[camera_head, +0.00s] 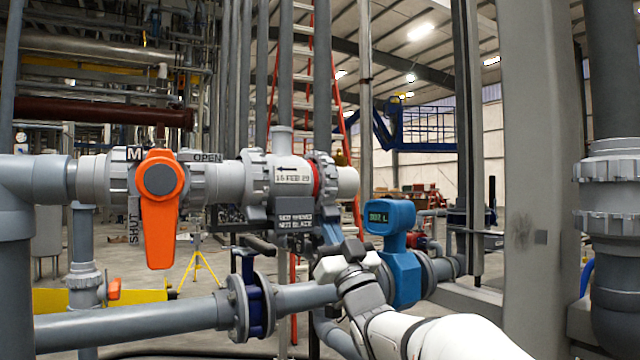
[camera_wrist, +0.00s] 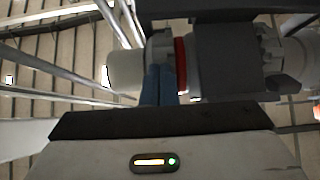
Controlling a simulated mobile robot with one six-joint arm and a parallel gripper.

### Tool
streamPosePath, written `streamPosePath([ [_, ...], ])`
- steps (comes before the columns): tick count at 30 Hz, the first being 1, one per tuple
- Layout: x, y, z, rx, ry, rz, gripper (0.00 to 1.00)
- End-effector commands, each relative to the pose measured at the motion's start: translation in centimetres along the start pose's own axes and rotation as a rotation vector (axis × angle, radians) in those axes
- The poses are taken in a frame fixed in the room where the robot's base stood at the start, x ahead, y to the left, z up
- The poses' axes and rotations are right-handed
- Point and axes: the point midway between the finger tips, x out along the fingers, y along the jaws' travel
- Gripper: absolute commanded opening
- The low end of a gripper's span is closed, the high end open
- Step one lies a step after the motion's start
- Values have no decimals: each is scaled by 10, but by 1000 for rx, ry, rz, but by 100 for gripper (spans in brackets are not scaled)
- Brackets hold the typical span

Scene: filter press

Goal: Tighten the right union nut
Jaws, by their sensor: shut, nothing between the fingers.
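The right union nut (camera_head: 325,172) is a ribbed light grey ring on the right side of the grey valve body (camera_head: 282,170). A red band (camera_head: 317,180) shows between nut and body. In the wrist view the nut (camera_wrist: 160,48) lies just left of the red band (camera_wrist: 181,65). My gripper (camera_head: 330,228) is below the nut, with its blue fingers pointing up at it. In the wrist view the fingers (camera_wrist: 158,78) are shut together, empty, and overlap the nut's lower edge. I cannot tell whether they touch it.
An orange handle (camera_head: 160,210) hangs down on the left of the same pipe line. A dark sign (camera_head: 294,218) hangs under the valve body, close left of my fingers. A blue meter (camera_head: 400,250) stands right of my gripper. A lower pipe (camera_head: 140,325) runs across below.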

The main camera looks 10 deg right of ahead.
Motion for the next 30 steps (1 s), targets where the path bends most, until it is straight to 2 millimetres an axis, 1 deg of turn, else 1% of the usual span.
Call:
streamPosePath([
  [8,2,0,-6,0,0,1,0],
  [16,0,-2,-25,-2,6,0,0],
  [23,0,-3,-33,-2,7,-1,0],
  [30,2,-5,-48,-3,10,-1,0],
])
